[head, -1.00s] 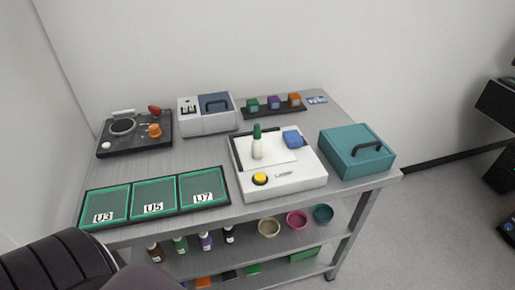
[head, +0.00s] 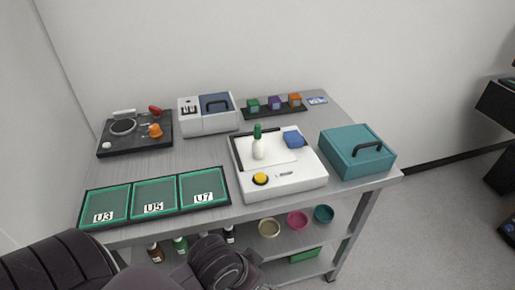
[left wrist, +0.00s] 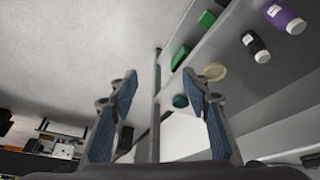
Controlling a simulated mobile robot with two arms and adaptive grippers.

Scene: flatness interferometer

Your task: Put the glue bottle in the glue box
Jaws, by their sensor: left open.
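Two lidded boxes could be the glue box: a teal one (head: 345,162) with a black handle, right of the device, and a grey one (head: 205,124) with a blue lid and dark handle, at the back. Both look closed. My left gripper (left wrist: 165,80) shows in the left wrist view, open and empty, its two blue-padded fingers wide apart. In the head view only my dark left arm links show at the bottom. My right gripper is not in view.
Green trays (head: 153,196) marked U3, U5 and U7 line the table's front left. A black tool board (head: 130,142) stands behind them. A blue block (head: 293,139) sits on the device. The lower shelf holds bottles and bowls (head: 297,220). The left wrist view shows shelf bottles (left wrist: 285,17).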

